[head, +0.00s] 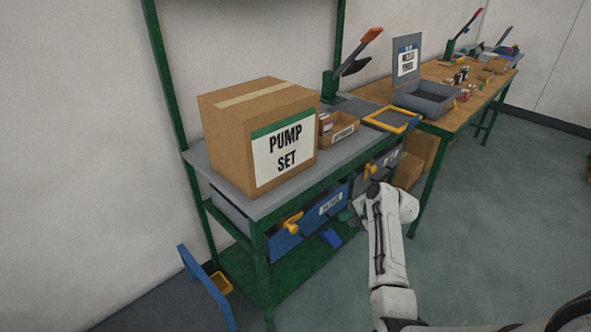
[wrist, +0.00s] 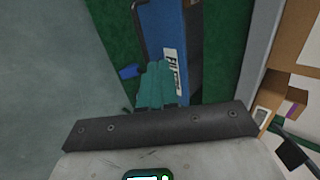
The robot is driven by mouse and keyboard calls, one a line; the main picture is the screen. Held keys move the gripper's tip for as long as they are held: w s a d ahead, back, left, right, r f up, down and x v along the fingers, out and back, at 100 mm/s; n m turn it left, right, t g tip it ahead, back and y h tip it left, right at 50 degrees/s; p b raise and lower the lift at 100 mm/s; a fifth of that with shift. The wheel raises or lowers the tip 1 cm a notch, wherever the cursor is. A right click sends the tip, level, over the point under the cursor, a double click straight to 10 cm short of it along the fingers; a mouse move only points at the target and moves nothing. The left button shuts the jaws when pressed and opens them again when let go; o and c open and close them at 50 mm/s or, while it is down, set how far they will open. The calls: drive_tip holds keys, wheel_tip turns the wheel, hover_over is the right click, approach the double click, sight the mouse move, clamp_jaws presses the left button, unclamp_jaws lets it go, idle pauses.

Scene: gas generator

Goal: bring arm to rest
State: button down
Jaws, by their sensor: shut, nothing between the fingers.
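My arm, white and jointed, reaches up from the lower right of the head view to the front of the green-framed workbench (head: 262,237).
A cardboard box marked PUMP SET (head: 230,135) stands on the bench top. A second drawer (head: 372,172) is beside the blue one. A blue panel (head: 207,288) leans out low at the left. A wooden table (head: 452,75) stands behind. The floor at right (head: 490,220) is clear.

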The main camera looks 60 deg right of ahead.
drive_tip(key=s+a+f+n+g+y, duration=0.15)
drive_tip(key=a+n, duration=0.45)
drive_tip(key=a, duration=0.6)
drive_tip(key=s+a+f+n+g+y, duration=0.1)
drive_tip(key=a+f+n+g, duration=0.3)
drive_tip(key=a, duration=0.9)
drive_tip(key=s+a+r+n+g, duration=0.2)
drive_tip(key=s+a+r+n, duration=0.2)
drive_tip(key=s+a+n, duration=0.6)
drive_tip(key=s+a, duration=0.2)
drive_tip(key=a, duration=0.2)
drive_tip(key=shift+g, duration=0.35)
drive_tip(key=shift+h, duration=0.25)
